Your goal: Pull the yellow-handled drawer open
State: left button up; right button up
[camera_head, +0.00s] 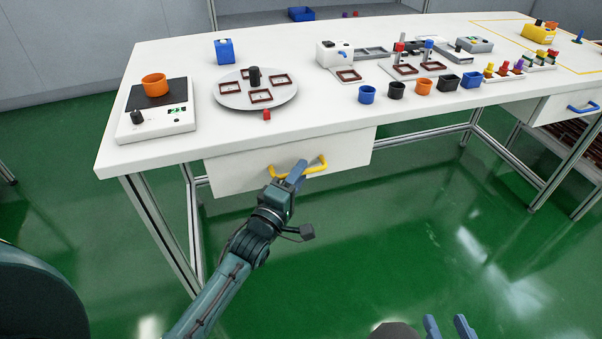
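The white drawer (235,172) hangs under the front edge of the table at left centre. Its front sits close under the tabletop and looks shut. Its yellow handle (318,166) is a bar across the drawer front. My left gripper (294,174) is at the handle, its blue fingers overlapping the middle of the bar. The fingers overlap each other in this view, so I cannot tell whether they are closed around the bar. My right gripper (450,326) is at the bottom edge, right of centre, far from the drawer, with its two blue fingers apart and nothing between them.
The white table (330,108) carries a scale (155,123), a round turntable (229,93), and several coloured pots and small parts. A second drawer with a blue handle (584,107) is at the right. The green floor in front of the table is clear.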

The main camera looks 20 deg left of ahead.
pick_arm(q)
jog(key=shift+w+d+r, duration=0.1)
jog(key=shift+w+d, duration=0.05)
jog(key=shift+w, duration=0.55)
jog(key=shift+c, duration=0.4)
grip_shut()
